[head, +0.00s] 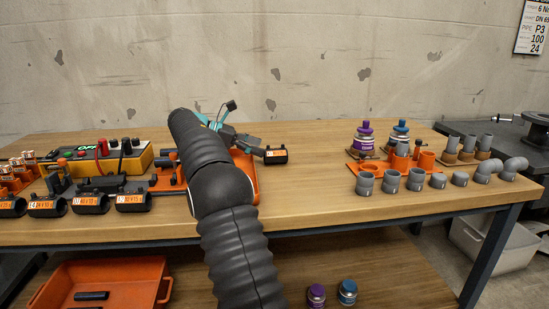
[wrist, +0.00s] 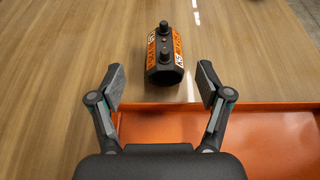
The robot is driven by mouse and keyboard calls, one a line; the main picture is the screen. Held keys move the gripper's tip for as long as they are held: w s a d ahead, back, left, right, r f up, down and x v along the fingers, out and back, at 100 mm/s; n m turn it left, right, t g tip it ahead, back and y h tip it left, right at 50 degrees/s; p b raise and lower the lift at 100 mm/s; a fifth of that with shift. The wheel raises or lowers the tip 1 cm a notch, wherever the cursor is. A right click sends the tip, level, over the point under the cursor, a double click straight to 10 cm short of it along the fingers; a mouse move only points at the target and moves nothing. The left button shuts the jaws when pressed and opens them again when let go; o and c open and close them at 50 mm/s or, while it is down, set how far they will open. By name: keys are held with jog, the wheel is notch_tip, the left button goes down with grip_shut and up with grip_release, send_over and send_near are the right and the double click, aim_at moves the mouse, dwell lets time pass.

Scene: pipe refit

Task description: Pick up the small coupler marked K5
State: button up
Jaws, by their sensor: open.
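A small black coupler with an orange label (wrist: 165,58) stands on the wooden table just past the edge of an orange tray. In the wrist view its white mark looks like K5. I cannot tell the height gap.
The orange tray (wrist: 240,140) lies under my gripper. Several other labelled black couplers (head: 90,204) line the table's front left. A yellow device with a lit display (head: 125,160) stands behind them. Grey pipe fittings (head: 415,180) and capped bottles (head: 365,136) stand at right. The table between is clear.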

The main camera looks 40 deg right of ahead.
aim_at(272, 151)
jog(key=b+x, duration=0.1)
jog(key=x, duration=0.3)
jog(key=shift+s+a+f, duration=0.15)
jog(key=shift+s+a, duration=0.05)
jog(key=shift+s+d+f, duration=0.2)
jog(key=shift+s+d, duration=0.1)
jog(key=shift+d, duration=0.25)
jog(key=c, duration=1.2)
